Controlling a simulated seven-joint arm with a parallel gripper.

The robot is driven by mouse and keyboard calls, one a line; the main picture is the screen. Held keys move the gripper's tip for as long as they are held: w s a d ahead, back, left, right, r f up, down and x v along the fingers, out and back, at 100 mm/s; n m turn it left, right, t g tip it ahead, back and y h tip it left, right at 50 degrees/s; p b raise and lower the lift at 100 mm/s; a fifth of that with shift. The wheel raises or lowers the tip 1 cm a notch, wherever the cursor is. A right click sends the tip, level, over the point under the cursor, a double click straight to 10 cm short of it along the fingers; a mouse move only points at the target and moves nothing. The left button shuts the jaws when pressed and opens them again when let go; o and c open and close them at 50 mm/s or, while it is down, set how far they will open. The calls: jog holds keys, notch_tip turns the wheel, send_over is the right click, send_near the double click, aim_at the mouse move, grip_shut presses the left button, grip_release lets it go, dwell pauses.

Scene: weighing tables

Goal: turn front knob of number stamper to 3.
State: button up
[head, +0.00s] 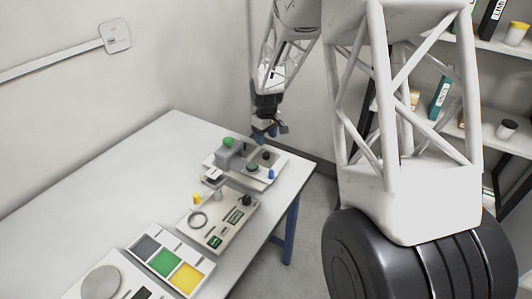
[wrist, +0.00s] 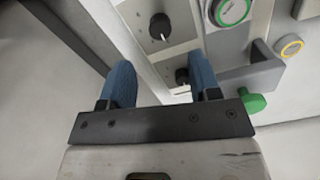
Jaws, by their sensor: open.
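The device below my gripper, which I take to be the number stamper, is a pale panel (head: 234,172) at the far end of the table, with a grey block (head: 229,157) topped by a green knob (head: 228,142). The green knob also shows in the wrist view (wrist: 252,102). The wrist view shows two black knobs, one ahead of the fingers (wrist: 160,27) and one by the right fingertip (wrist: 182,76). I cannot tell which is the front knob or read its setting. My gripper (wrist: 162,72) has its blue fingers apart, with nothing held. It hangs above the panel in the head view (head: 267,134).
A green-ringed dial (wrist: 230,10) and a yellow-ringed round part (wrist: 290,46) lie to the right in the wrist view. Nearer on the table are another panel (head: 213,240) and a colored tray (head: 150,242). The table's left side is clear.

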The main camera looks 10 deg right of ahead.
aim_at(266, 154)
jog(key=shift+f, duration=0.1)
jog(key=shift+f, duration=3.75)
jog(key=c, duration=0.9)
